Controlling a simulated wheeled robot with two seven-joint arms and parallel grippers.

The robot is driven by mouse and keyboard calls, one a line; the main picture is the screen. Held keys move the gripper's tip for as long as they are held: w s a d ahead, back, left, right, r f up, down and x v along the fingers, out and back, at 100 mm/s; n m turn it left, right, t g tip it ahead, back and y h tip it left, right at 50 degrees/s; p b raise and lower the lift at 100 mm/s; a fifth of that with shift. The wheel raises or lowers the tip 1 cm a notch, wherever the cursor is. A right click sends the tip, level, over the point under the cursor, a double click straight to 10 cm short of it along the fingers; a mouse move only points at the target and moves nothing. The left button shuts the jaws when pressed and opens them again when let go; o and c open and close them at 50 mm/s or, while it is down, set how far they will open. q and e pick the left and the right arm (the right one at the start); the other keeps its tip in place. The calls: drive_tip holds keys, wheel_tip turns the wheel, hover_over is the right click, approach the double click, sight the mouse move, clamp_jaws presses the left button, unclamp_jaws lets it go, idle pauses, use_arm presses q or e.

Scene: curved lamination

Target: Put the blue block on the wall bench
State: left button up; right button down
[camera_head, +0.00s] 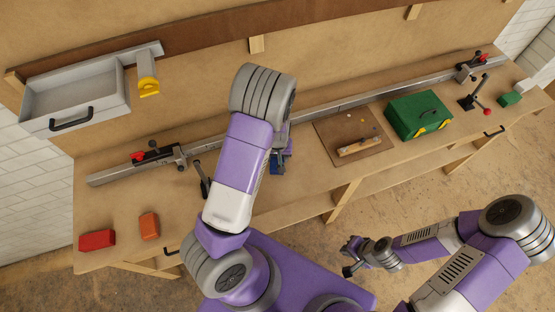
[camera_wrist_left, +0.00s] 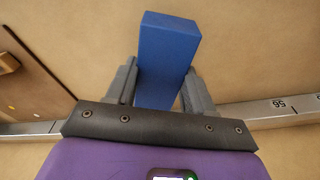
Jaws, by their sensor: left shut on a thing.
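The blue block (camera_wrist_left: 165,50) is between the two grey fingers of my left gripper (camera_wrist_left: 160,88) in the left wrist view, and its far end sticks out beyond the fingertips. In the head view my left gripper (camera_head: 280,160) is over the wall bench (camera_head: 118,205), mostly hidden behind my own arm, with only a little blue showing. The gripper is shut on the block. I cannot tell whether the block touches the bench top. My right gripper (camera_head: 350,257) is away in front of the bench, its fingers apart and empty.
A metal rail (camera_head: 335,103) with clamps runs along the bench. A red block (camera_head: 97,240) and an orange block (camera_head: 149,226) lie at the left. A wooden board (camera_head: 329,132) with a plane and a green toolbox (camera_head: 418,115) stand right of my left gripper. A grey drawer (camera_head: 75,92) hangs at upper left.

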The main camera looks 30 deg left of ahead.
sight(277, 161)
use_arm(q)
wheel_tip(277, 161, down, 3)
drive_tip(key=shift+r, duration=0.2)
drive_tip(key=shift+f, duration=0.15)
drive_tip(key=shift+f+b, duration=0.2)
drive_tip(key=shift+b, duration=0.1)
drive_tip(key=o, duration=1.1)
drive_tip(key=shift+r, duration=0.2)
drive_tip(key=shift+r+p, duration=0.3)
drive_tip(key=r, duration=0.3)
drive_tip(key=s+r+p, duration=0.1)
drive_tip(key=r, duration=0.7)
drive_tip(key=shift+s+d+r+p, duration=0.2)
drive_tip(key=shift+d+r+p, duration=0.05)
drive_tip(key=shift+d+p, duration=0.1)
